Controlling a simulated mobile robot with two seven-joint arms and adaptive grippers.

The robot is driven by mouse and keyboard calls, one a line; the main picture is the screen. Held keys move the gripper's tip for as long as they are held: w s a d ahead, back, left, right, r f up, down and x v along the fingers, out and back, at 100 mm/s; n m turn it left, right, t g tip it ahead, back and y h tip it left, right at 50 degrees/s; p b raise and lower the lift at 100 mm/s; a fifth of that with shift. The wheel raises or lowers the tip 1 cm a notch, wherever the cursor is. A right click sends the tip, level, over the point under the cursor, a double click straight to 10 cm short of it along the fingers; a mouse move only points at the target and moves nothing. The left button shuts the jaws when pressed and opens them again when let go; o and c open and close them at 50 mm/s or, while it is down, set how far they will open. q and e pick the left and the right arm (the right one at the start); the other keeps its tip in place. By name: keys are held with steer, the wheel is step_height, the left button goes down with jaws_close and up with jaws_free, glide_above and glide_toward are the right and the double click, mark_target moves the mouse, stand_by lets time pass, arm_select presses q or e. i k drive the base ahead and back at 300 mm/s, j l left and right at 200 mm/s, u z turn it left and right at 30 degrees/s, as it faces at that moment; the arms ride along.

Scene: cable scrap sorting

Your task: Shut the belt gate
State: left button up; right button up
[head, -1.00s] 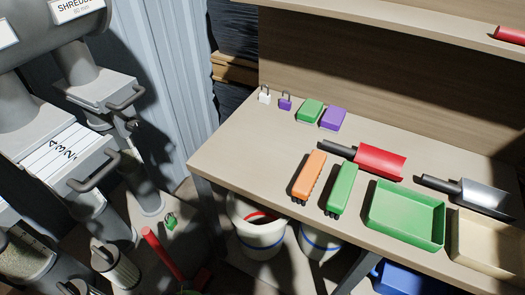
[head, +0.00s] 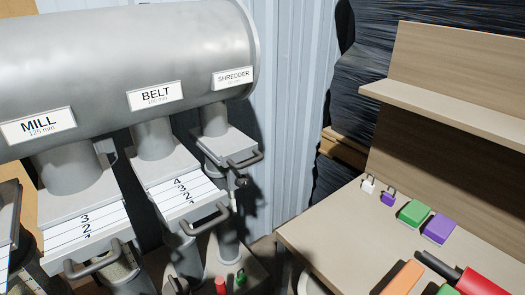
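The belt gate (head: 184,192) is a flat slide plate below the pipe labelled BELT (head: 155,96). Neither of my grippers shows in the head view, so nothing is seen touching the gate.
The mill gate (head: 85,228) on the left also sticks out, with numbers showing. The shredder gate (head: 232,147) on the right shows no scale.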

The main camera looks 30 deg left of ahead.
mark_target(183, 201)
steer(key=k+j+u, duration=0.1)
steer(key=u, duration=1.05)
